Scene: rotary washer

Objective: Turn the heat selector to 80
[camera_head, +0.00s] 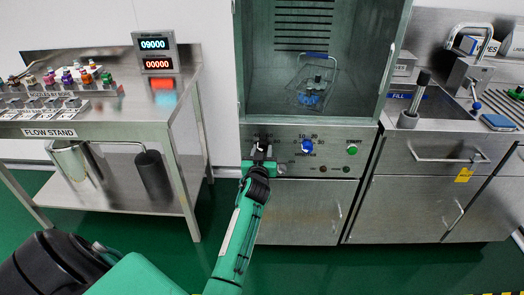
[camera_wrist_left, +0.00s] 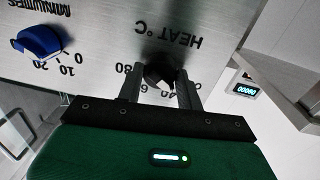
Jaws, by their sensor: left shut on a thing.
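The black heat selector knob (camera_wrist_left: 158,74) sits below the upside-down "HEAT °C" label in the left wrist view. My left gripper (camera_wrist_left: 160,92) is shut on it, one finger on each side. The "80" mark (camera_wrist_left: 123,69) shows just left of the left finger, with "40" and part of another number below the knob. The fingers hide part of the scale, and I cannot tell which mark the knob points to. In the head view my left gripper (camera_head: 262,158) is at the left end of the washer's control panel (camera_head: 330,165) and mostly hides the knob. My right gripper is not in view.
A blue minutes knob (camera_head: 307,146) and a green button (camera_head: 351,150) are to the right on the same panel. Above is the glass washer chamber (camera_head: 260,60) with a wire rack inside. A steel flow stand (camera_head: 150,120) with displays is at left.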

